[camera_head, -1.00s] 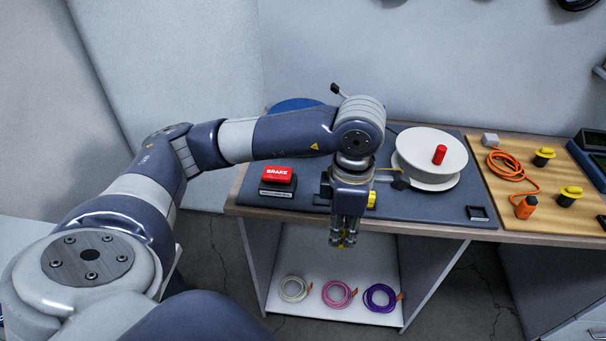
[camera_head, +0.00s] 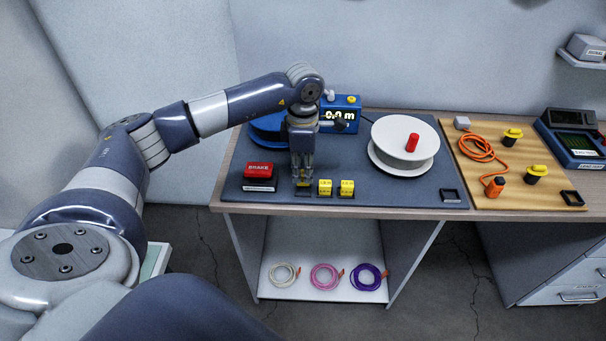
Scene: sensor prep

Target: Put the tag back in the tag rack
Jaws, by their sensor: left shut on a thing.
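My left gripper (camera_head: 302,183) points down over the left part of the grey work mat. It is shut on a small yellow tag (camera_head: 303,184), mostly hidden by the fingers. Two yellow tags (camera_head: 325,187) (camera_head: 347,187) with dark marks sit side by side just right of the fingers. The tag rack under them is too small and dark to make out clearly. The held tag is level with these two, at the left end of their row; I cannot tell whether it touches the rack. My right gripper is not in view.
A red BRAKE block (camera_head: 258,171) is close left of the gripper. A blue meter (camera_head: 341,114) reading 0.0 m and a blue disc (camera_head: 268,133) stand behind it. A white spool (camera_head: 404,144) is to the right. Coiled cables (camera_head: 325,277) lie on the lower shelf.

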